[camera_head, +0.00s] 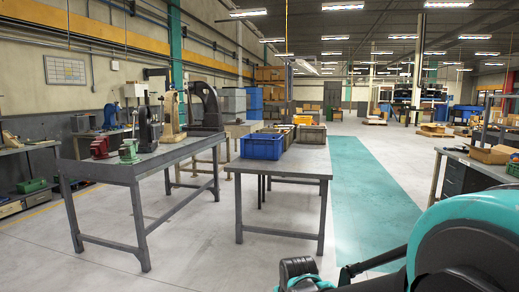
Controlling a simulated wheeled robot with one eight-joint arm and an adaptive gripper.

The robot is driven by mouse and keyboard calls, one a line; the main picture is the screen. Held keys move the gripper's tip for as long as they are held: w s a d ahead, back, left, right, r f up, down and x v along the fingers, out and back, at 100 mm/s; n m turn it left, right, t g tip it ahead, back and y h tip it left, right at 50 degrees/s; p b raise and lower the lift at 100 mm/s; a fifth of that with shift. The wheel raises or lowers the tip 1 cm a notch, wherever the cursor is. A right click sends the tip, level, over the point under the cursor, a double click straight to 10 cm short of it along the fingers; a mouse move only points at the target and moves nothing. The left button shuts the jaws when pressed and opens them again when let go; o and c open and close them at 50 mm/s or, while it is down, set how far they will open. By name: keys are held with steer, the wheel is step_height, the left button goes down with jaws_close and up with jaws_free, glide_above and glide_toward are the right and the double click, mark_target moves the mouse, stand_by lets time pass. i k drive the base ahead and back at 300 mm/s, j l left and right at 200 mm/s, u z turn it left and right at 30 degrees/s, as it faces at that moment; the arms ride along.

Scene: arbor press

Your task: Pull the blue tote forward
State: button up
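The blue tote (261,147) is an open-topped bin. It stands upright on the left part of a grey metal table (302,168), with bare tabletop in front of it. The contents of the tote cannot be made out. Parts of my own arm, teal and black, fill the lower right corner and bottom edge, well in front of the table and apart from the tote. My gripper's fingertips cannot be seen.
A grey tote (312,134) stands behind and right of the blue one. Another bench (470,168) is at right. A teal floor lane (365,195) is clear.

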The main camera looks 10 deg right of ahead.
mark_target(252, 145)
steer(key=i+j+u, duration=0.25)
steer(key=i, duration=0.75)
steer(key=i+j+u, duration=0.1)
steer(key=i+u, duration=0.2)
steer(key=i, duration=0.75)
steer(key=i+z, duration=0.1)
steer(key=i, duration=0.65)
steer(key=i+z, duration=0.15)
steer(key=i, duration=0.55)
steer(key=i+j+z, duration=0.1)
steer(key=i, duration=0.65)
steer(key=i+l+u, duration=0.15)
steer(key=i, duration=0.35)
steer(key=i+l+u, duration=0.1)
steer(key=i, duration=0.4)
steer(key=i+j+z, duration=0.1)
steer(key=i+z, duration=0.2)
steer(key=i+j+z, duration=0.1)
steer(key=z, duration=0.25)
